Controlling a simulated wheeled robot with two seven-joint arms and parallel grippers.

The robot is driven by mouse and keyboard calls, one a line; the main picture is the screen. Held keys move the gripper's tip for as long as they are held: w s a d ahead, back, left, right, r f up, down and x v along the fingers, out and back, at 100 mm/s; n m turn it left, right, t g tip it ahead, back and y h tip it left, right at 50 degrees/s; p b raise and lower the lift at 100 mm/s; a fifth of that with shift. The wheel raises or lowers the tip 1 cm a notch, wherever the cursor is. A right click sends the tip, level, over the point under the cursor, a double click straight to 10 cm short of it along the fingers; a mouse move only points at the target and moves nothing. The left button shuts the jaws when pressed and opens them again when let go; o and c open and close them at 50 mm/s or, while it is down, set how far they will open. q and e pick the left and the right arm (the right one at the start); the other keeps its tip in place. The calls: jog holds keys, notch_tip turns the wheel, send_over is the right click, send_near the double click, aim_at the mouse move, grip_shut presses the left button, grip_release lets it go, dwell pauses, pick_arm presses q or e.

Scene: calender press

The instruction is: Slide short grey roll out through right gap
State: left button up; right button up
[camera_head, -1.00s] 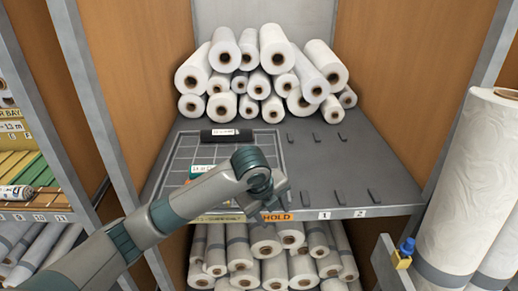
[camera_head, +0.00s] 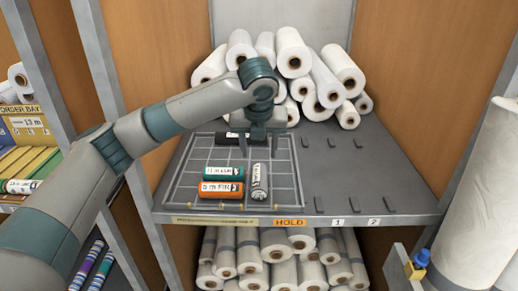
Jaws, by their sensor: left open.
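The short grey roll (camera_head: 259,182) lies on the grid area (camera_head: 285,178) of the shelf, its length running front to back. To its left lie a green roll (camera_head: 222,173) and an orange roll (camera_head: 222,189), both crosswise with white labels. A black roll (camera_head: 228,139) lies crosswise behind them, its right part hidden by my gripper. My left gripper (camera_head: 258,137) points down behind the grey roll, near the black roll. It is open, and I see nothing held in it. Its height above the shelf is hard to tell. My right gripper is not in view.
White rolls (camera_head: 293,62) are piled at the back of the shelf. Several small dark blocks (camera_head: 320,204) stand on the right part, with bare shelf between them. Small yellow pegs (camera_head: 297,205) line the front edge above the HOLD label (camera_head: 289,222). A tall wrapped roll (camera_head: 478,190) stands at right.

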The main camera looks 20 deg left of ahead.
aim_at(259, 179)
pick_arm(q)
jog(key=shift+f, duration=0.1)
jog(key=p+x, duration=0.4)
jog(key=x, duration=1.3)
jog(key=shift+a+f, duration=0.1)
jog(key=shift+f, duration=0.05)
jog(key=shift+c, duration=0.3)
jog(key=c, duration=0.8)
jog(key=shift+s+d, duration=0.3)
jog(key=shift+s, duration=0.85)
jog(key=shift+s+d, duration=0.35)
jog(key=shift+s, duration=0.75)
jog(key=shift+s+d, duration=0.3)
jog(key=shift+s, duration=0.85)
jog(key=o, duration=1.2)
jog(key=shift+c, duration=0.2)
jog(key=shift+r, duration=0.25)
